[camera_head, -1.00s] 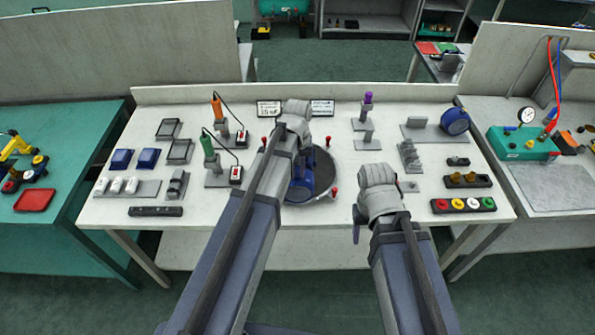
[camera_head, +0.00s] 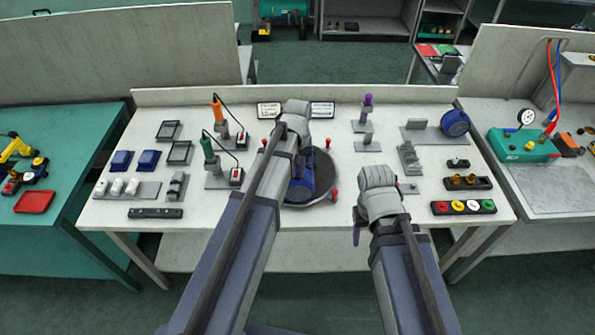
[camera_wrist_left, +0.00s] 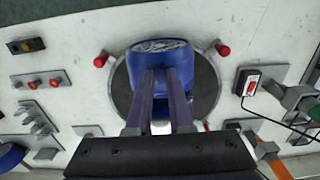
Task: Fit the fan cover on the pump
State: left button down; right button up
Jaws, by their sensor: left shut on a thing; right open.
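A blue pump assembly (camera_head: 298,190) sits on the dark round turntable (camera_head: 322,178) at the table's middle, partly hidden by my left arm. In the left wrist view my left gripper (camera_wrist_left: 161,76) reaches over the turntable. Its two fingers are shut on a rounded blue part (camera_wrist_left: 178,58) with a pale grille-like end, which looks like the fan cover. Whether this part is seated on the pump or just against it I cannot tell; the fingers hide the joint. My right gripper (camera_head: 358,226) is open at the table's near side, right of the turntable, its fingers mostly hidden.
Red knobs (camera_head: 334,194) stand around the turntable. A blue round part (camera_head: 455,122) stands by a grey plate at the back right. Orange (camera_head: 217,107) and green (camera_head: 207,144) corded tools stand left. Trays of small parts (camera_head: 463,206) lie right. The front middle strip is clear.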

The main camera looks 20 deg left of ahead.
pick_arm(q)
jog(key=shift+w+a, duration=0.15)
jog(key=shift+w, duration=0.4)
jog(key=shift+w+a, duration=0.15)
jog(key=shift+w, duration=0.4)
jog(key=c, duration=0.7)
grip_release()
jog(key=shift+c, duration=0.2)
jog(key=shift+r, duration=0.1)
jog(key=shift+r+p, duration=2.9)
jog(key=shift+p, duration=0.1)
notch_tip(320, 180, up, 8)
jog(key=p, duration=0.8)
jog(key=shift+f, duration=0.1)
